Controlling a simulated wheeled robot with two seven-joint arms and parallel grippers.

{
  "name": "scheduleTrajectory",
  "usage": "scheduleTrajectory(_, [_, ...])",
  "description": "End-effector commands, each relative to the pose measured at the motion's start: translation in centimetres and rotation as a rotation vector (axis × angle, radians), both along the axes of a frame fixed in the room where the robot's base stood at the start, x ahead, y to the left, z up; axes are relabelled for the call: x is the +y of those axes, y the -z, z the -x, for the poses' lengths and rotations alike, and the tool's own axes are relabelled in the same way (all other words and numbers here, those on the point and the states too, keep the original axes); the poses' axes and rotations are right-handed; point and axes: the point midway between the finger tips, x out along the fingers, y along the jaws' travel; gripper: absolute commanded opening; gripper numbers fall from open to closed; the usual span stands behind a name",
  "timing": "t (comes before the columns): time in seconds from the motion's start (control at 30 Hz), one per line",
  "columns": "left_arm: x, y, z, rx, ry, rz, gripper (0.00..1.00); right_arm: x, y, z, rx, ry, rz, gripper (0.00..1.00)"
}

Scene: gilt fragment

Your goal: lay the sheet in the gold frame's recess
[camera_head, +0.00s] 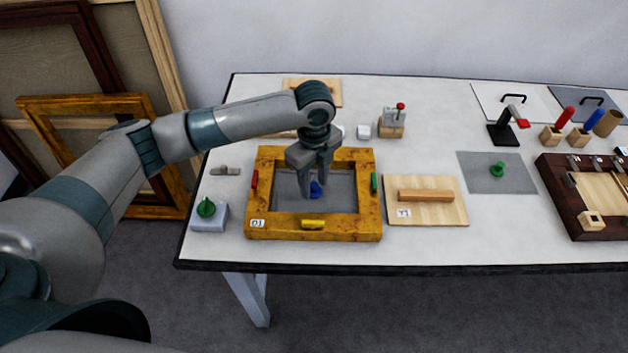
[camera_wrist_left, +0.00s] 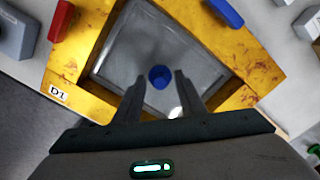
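The gold frame (camera_head: 364,228), labelled D1, lies flat on the table; its corner fills much of the left wrist view (camera_wrist_left: 75,78). A grey, glassy sheet (camera_head: 290,190) with a blue knob (camera_head: 316,189) lies within the frame's opening; it also shows in the left wrist view (camera_wrist_left: 120,60). Whether it sits fully down in the recess I cannot tell. My left gripper (camera_head: 316,192) points down over the sheet. Its fingers (camera_wrist_left: 160,90) are apart, with the blue knob showing between and just beyond their tips. My right gripper is not in view.
Red (camera_head: 254,180), green (camera_head: 374,182) and yellow (camera_head: 313,224) tabs sit on the frame. A wooden board (camera_head: 430,214) with a bar lies to its right. Beyond are a grey sheet (camera_head: 480,182) with a green knob and a dark wooden frame (camera_head: 562,208). A green-knobbed block (camera_head: 208,214) stands left.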

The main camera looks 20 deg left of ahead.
Motion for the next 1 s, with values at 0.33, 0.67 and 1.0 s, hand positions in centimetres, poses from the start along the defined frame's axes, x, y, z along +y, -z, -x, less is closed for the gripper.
scheduleTrajectory(0.33, [0.0, -2.0, -0.1, -0.003, 0.001, 0.001, 0.37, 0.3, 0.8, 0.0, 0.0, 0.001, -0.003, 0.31])
scheduleTrajectory(0.67, [-0.1, -7.6, -0.1, -0.005, 0.0, 0.002, 0.37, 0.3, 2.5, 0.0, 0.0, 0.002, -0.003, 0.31])
scheduleTrajectory(1.0, [0.0, -11.9, 0.0, -0.001, 0.0, 0.0, 0.37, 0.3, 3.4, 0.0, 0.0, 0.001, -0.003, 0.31])
